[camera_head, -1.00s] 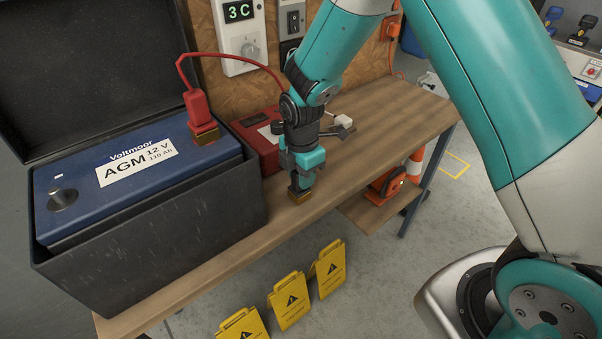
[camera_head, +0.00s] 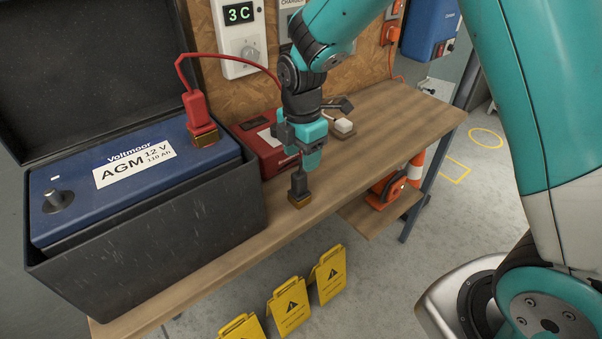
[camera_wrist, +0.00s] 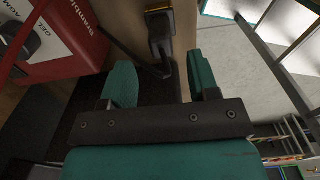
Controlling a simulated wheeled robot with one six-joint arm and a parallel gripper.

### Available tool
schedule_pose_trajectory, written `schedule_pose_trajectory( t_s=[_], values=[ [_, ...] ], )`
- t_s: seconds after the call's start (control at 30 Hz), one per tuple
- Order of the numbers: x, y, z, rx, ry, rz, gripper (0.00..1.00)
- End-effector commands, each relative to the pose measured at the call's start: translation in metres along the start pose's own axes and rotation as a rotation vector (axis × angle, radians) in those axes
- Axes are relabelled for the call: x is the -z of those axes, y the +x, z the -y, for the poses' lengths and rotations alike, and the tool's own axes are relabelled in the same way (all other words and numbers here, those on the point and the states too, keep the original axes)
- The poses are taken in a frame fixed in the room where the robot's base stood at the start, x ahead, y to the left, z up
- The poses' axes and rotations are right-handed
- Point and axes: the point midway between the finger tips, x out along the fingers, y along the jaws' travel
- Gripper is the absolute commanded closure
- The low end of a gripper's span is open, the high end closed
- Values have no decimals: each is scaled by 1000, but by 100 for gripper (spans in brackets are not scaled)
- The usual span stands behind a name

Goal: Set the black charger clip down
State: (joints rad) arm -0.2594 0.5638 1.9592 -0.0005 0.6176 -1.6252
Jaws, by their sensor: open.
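The black charger clip (camera_head: 300,186), with brass-coloured jaws at its lower end, stands upright on the wooden bench near its front edge. It also shows in the wrist view (camera_wrist: 161,38), beyond my fingertips. My gripper (camera_head: 312,161) is above the clip, open and empty, its teal fingers apart. In the wrist view my gripper (camera_wrist: 162,78) has a clear gap between its fingers, and a black lead runs back from the clip.
A blue battery (camera_head: 130,185) in an open black box stands left, a red clip (camera_head: 199,118) on its far-right post. The red charger (camera_head: 262,148) sits behind the black clip. Yellow caution signs (camera_head: 290,303) stand on the floor in front. The bench's right end (camera_head: 405,115) is mostly clear.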

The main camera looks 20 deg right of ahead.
Motion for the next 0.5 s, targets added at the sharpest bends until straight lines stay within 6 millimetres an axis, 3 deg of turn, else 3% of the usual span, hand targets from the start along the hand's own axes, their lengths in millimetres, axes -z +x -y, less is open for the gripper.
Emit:
schedule_pose_trajectory(
  t_s=[0.1,0.33,0.43,0.5],
  values=[
    [0,-24,-1,-5,0,0,45],
    [1,-50,2,-3,11,-3,45],
    [8,-65,14,-14,94,-26,45],
    [18,-81,33,-27,212,-61,45]
  ],
)
